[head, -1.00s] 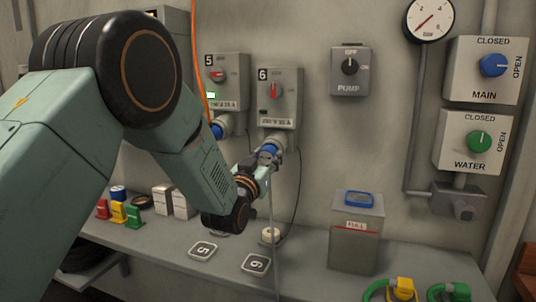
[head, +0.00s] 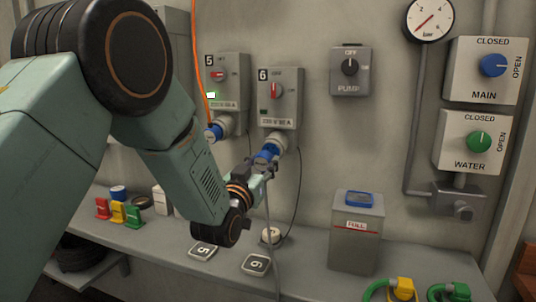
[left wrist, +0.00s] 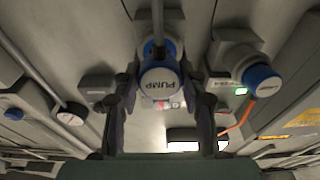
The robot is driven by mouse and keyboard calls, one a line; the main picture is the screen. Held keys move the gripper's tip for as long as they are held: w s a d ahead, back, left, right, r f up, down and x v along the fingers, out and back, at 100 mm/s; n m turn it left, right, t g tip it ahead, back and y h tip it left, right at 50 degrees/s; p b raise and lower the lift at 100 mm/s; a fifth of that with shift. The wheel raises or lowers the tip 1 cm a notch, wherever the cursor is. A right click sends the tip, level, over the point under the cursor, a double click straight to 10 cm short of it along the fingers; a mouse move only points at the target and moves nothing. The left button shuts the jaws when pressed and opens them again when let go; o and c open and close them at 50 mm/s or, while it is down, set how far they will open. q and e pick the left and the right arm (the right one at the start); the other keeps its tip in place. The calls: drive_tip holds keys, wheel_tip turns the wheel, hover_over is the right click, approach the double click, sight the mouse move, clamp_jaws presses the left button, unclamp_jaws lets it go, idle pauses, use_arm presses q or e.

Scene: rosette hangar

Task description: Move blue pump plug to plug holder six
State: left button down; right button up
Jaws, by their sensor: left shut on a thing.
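The blue pump plug (head: 264,156) is at the grey socket under box 6 (head: 278,98). In the left wrist view the plug (left wrist: 160,84) reads PUMP and sits between the two fingers. My left gripper (head: 264,165) is shut on it; I cannot tell whether the plug is still seated in the socket. A grey cable hangs from the plug to the bench. On the bench below are a plate marked 6 (head: 256,265) and a pale round piece (head: 271,236) just behind it; which of these is the holder is unclear. My right gripper is out of view.
Box 5 (head: 222,82) with another blue plug (head: 213,133) and an orange cable is left of box 6. A grey bin marked FULL (head: 356,237) stands right on the bench. Small coloured blocks (head: 118,211) stand at the left.

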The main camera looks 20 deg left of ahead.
use_arm(q)
drive_tip(key=shift+s+f, duration=0.15)
drive_tip(key=shift+s, duration=0.2)
drive_tip(key=shift+s+f, duration=0.1)
drive_tip(key=shift+s, duration=0.75)
